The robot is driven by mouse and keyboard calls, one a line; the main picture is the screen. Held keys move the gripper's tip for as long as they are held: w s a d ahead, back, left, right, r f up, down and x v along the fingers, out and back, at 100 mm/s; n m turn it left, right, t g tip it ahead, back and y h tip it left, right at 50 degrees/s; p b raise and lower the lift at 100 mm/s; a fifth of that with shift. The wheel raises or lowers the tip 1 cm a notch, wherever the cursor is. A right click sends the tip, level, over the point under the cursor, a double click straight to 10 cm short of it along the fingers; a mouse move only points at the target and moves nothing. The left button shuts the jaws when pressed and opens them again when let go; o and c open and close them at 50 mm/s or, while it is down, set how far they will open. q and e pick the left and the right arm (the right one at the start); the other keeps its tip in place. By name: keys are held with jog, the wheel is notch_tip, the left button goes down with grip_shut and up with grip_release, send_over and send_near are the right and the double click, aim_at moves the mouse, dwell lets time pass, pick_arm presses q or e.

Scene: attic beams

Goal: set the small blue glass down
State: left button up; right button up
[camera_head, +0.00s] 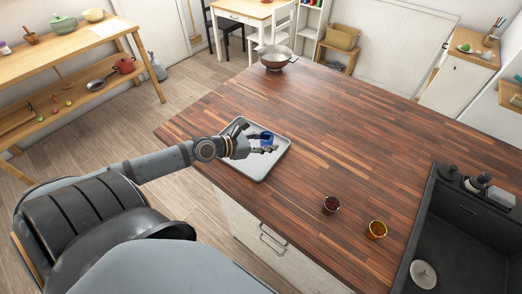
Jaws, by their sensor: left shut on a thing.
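The small blue glass (267,138) is in my left gripper (262,146), which is shut on it. The glass is over the grey tray (262,170) on the wooden counter. I cannot tell whether the glass touches the tray or is held just above it. The gripper's fingers hide part of the glass. My left arm reaches in from the left over the counter's edge. My right gripper is not in view.
A bowl (274,58) sits at the far corner. A dark sink (455,240) is at the right. The middle of the counter (340,120) is clear.

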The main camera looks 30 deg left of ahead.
pick_arm(q)
jog(key=f, duration=0.1)
jog(key=w+a+f+b, duration=0.1)
jog(key=a+f, duration=0.1)
jog(key=shift+w+f, duration=0.2)
jog(key=shift+f, duration=0.15)
jog(key=shift+a, duration=0.25)
jog(key=f+b, duration=0.1)
jog(key=f, duration=0.2)
jog(key=shift+w+a+f+b, duration=0.1)
jog(key=shift+w+a+b, duration=0.1)
jog(key=shift+a+b, duration=0.15)
jog(key=shift+f, duration=0.55)
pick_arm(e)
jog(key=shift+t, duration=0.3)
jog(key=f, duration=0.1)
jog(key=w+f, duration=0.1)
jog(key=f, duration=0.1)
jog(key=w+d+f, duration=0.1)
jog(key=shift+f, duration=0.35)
pick_arm(q)
jog(key=o, duration=1.3)
jog(key=shift+o, duration=0.2)
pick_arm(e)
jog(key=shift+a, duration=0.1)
